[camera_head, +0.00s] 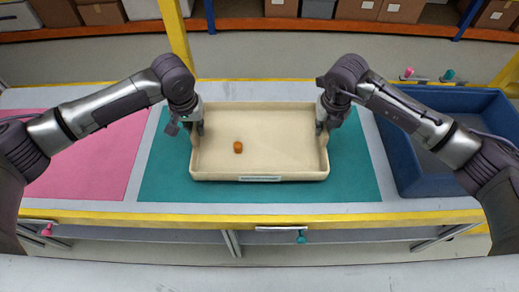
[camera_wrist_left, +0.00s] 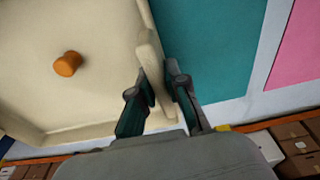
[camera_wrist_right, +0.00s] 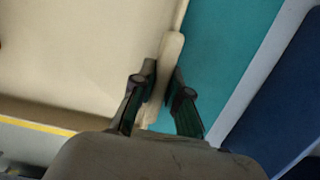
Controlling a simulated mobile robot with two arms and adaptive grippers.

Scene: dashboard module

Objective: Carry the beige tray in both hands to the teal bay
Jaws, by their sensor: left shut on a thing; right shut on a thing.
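The beige tray (camera_head: 260,160) is over the teal bay (camera_head: 360,170) in the head view, level, with teal showing on its left, right and front sides. A small orange cylinder (camera_head: 238,147) stands inside it, left of centre. My left gripper (camera_head: 198,128) is shut on the tray's left wall; the left wrist view shows the wall between its fingers (camera_wrist_left: 155,88). My right gripper (camera_head: 321,126) is shut on the tray's right wall, also seen between its fingers in the right wrist view (camera_wrist_right: 161,88). I cannot tell whether the tray touches the bay.
A pink bay (camera_head: 85,150) lies to the left of the teal one. A blue bin (camera_head: 410,175) stands to the right. Yellow strips (camera_head: 150,217) edge the table. A yellow post (camera_head: 177,35) and shelves with cardboard boxes (camera_head: 100,14) are behind.

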